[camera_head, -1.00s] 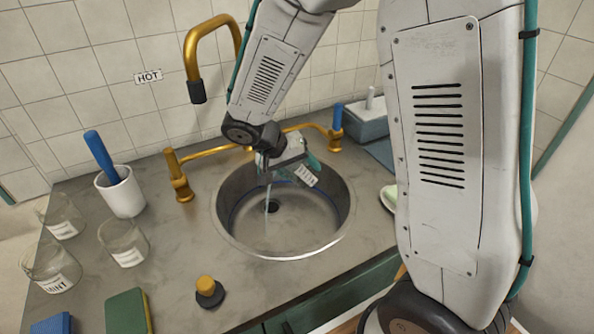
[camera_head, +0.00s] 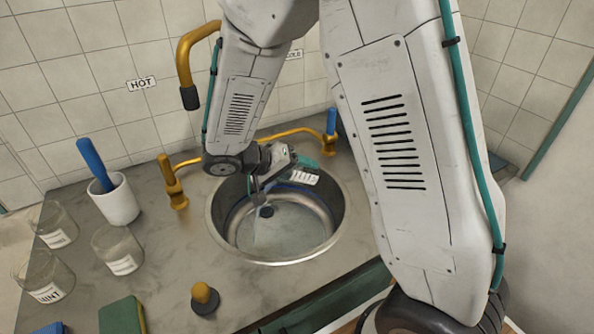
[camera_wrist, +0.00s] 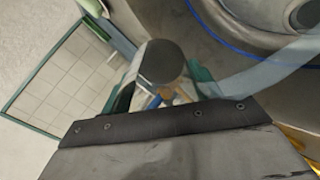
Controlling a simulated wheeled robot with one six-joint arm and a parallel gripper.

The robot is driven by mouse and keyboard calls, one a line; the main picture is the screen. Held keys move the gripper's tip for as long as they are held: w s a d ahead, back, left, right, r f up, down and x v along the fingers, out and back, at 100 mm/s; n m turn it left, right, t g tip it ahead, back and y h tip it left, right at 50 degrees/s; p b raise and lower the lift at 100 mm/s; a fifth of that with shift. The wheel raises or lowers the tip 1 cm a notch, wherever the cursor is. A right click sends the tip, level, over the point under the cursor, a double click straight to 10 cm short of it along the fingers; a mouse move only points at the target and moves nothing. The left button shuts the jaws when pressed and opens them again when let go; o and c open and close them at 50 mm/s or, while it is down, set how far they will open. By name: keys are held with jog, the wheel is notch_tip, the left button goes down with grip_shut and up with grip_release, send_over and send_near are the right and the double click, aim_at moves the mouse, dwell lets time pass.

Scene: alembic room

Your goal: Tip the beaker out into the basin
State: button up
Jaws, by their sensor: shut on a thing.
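The steel basin (camera_head: 225,235) is sunk in the counter at the middle of the head view; its wall also shows at the top right of the wrist view (camera_wrist: 225,30). My gripper (camera_head: 292,164) is over the basin's back part and shut on the beaker. The beaker (camera_head: 304,178) is mostly hidden; its white label shows, tilted, above the basin. A pale, see-through stream runs down from near the gripper into the basin, and thin liquid appears spread over the basin floor. In the wrist view a pale translucent band crosses the right side. How much the beaker holds is hidden.
A gold tap (camera_head: 190,65) arches behind the basin, with a blue handle (camera_head: 331,122) at the right. A white cup (camera_head: 118,203), several clear glass jars (camera_head: 118,250), a green sponge (camera_head: 122,316) and a knobbed black stopper (camera_head: 205,297) stand left and front. Counter between is clear.

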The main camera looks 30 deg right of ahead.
jog(key=shift+d+h, duration=0.1)
jog(key=shift+h, duration=1.3)
jog(key=shift+f, duration=0.1)
jog(key=shift+f+h, duration=0.3)
jog(key=shift+h, duration=1.4)
